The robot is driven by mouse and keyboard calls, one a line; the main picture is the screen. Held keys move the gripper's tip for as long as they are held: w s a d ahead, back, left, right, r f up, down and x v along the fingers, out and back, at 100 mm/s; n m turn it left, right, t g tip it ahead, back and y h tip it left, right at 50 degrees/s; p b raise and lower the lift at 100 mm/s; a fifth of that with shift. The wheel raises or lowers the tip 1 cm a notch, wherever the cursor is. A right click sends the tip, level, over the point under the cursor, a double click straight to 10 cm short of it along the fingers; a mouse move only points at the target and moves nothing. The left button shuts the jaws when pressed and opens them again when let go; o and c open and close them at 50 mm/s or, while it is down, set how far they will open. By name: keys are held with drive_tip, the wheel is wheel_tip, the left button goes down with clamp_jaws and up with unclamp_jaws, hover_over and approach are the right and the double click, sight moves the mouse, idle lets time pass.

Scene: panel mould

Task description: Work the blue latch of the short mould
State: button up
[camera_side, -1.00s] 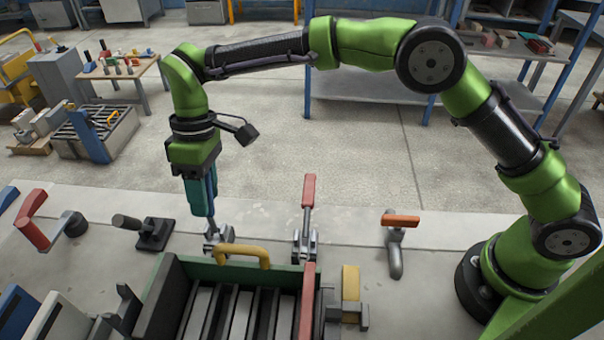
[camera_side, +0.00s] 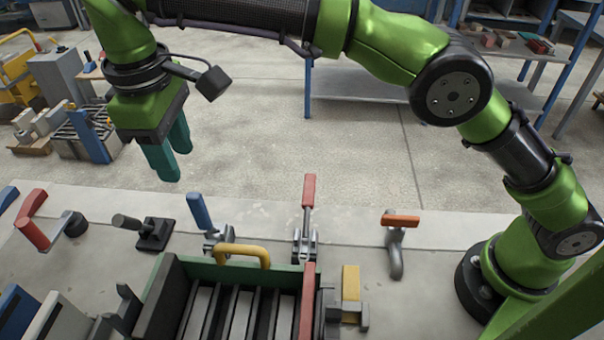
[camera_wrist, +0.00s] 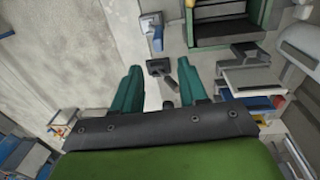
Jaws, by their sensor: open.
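The blue latch (camera_side: 200,212) stands at the back edge of the green-walled mould (camera_side: 200,270), its handle raised and leaning a little left above a metal base. It also shows in the wrist view (camera_wrist: 157,38), beside the mould (camera_wrist: 222,42). I cannot tell from these views whether this mould is the short one. My gripper (camera_side: 172,164) is open and empty, above and to the left of the blue handle, apart from it. In the wrist view, the two teal fingers of my gripper (camera_wrist: 159,69) are spread wide with nothing held between them.
A red-handled latch (camera_side: 309,192) stands upright right of the blue one. A yellow handle (camera_side: 242,252) arches over the mould's back wall. A black clamp (camera_side: 155,232) and a red crank (camera_side: 33,234) stand at left, and an orange-handled fitting (camera_side: 400,221) at right.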

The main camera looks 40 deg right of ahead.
drive_tip(key=w+d+m, duration=0.3)
drive_tip(key=w+d, duration=0.1)
drive_tip(key=d, duration=0.5)
drive_tip(key=s+d+f+m+t+y, duration=0.1)
drive_tip(key=s+d+m+t, duration=0.1)
drive_tip(key=s+d+m, duration=0.2)
drive_tip(key=s+d+f+m+t+y, duration=0.1)
drive_tip(key=s+d+m, duration=0.3)
drive_tip(key=s+d, duration=0.7)
drive_tip(key=d+t+y, duration=0.1)
drive_tip(key=d, duration=0.5)
drive_tip(key=shift+s+t, duration=0.3)
